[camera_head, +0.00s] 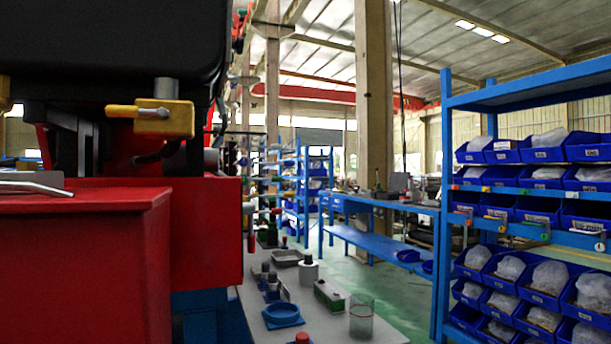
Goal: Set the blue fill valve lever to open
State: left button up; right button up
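I cannot make out a blue fill valve lever for certain. A yellow block (165,119) with a yellow handle pointing left and a grey stub on top is at the upper left, under a large black body. It looks like a valve, but I cannot tell its setting. Neither of my grippers shows in the head view.
A red housing (85,255) fills the lower left, close by. A grey bench (245,300) right of it holds a blue ring-shaped part (282,314), a clear cup (362,316) and a green box (330,295). A blue shelf rack (446,200) with bins stands right.

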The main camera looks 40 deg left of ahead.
aim_at(234, 82)
jog(key=i+u, duration=0.15)
jog(key=u, duration=0.25)
jog(key=i+u, duration=0.2)
jog(key=u, duration=0.25)
jog(key=i+l+u, duration=0.1)
jog(key=u, duration=0.3)
jog(key=i+l+u, duration=0.15)
jog(key=u, duration=0.3)
jog(key=i+l+u, duration=0.25)
